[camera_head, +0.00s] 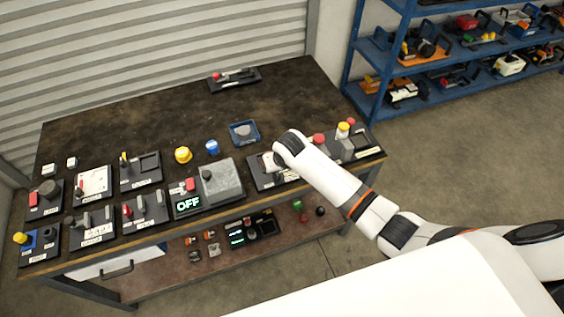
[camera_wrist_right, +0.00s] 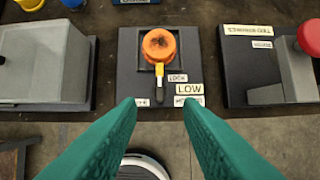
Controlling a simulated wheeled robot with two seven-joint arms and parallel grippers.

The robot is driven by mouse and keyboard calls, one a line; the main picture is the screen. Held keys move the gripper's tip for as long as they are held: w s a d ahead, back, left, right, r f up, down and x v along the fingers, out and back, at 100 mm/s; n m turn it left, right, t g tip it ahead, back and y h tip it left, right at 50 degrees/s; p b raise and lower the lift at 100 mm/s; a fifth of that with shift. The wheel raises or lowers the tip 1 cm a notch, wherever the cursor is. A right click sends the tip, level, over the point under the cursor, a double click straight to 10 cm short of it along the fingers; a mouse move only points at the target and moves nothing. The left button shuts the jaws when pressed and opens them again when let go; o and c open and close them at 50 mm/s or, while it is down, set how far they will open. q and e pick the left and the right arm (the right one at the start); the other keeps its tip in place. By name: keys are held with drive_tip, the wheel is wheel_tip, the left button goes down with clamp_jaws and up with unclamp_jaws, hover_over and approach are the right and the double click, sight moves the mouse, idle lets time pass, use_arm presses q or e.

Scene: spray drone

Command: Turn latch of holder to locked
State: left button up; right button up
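The holder (camera_wrist_right: 131,66) is a dark plate in the right wrist view, with a round orange part (camera_wrist_right: 159,44) set in its upper half. Its latch (camera_wrist_right: 159,76) has a yellow stem and a black handle pointing toward the bottom of the picture. Labels LOCK (camera_wrist_right: 177,78) and LOW (camera_wrist_right: 189,90) are right of the handle; lower small labels are partly covered by the fingers. My right gripper (camera_wrist_right: 159,104) is open, its two green fingers apart on either side of the handle's line; contact does not show. In the head view my right arm partly covers the holder (camera_head: 262,178). My left gripper is out of view.
A grey box (camera_wrist_right: 42,65) stands left of the holder and a panel with a red knob (camera_wrist_right: 311,37) stands right. The workbench (camera_head: 130,115) carries several other panels, including an OFF display (camera_head: 188,204). Its back middle is mostly clear. A blue shelf (camera_head: 400,67) stands behind right.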

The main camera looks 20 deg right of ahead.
drive_tip(key=shift+v, duration=2.1)
drive_tip(key=s+d+f+g+b, duration=0.15)
drive_tip(key=s+f, duration=0.35)
drive_tip(key=f, duration=0.5)
drive_tip(key=s+d+f+b, duration=0.2)
drive_tip(key=s+f, duration=0.3)
drive_tip(key=f, duration=0.5)
drive_tip(key=s+d+f+b, duration=0.1)
drive_tip(key=s+f+b, duration=0.1)
drive_tip(key=s+f, duration=0.65)
drive_tip(key=s+f+b, duration=0.1)
drive_tip(key=s+f, duration=0.5)
drive_tip(key=s, duration=0.3)
drive_tip(key=s+d+f+n+g+b, duration=0.1)
drive_tip(key=s+f, duration=0.5)
drive_tip(key=s, duration=0.3)
drive_tip(key=s+f+n+g+b, duration=0.1)
drive_tip(key=s+f+b, duration=0.1)
drive_tip(key=s+f, duration=0.4)
drive_tip(key=s, duration=0.3)
drive_tip(key=shift+s+d+f, duration=0.25)
drive_tip(key=shift+s+d, duration=0.1)
drive_tip(key=shift+d, duration=0.05)
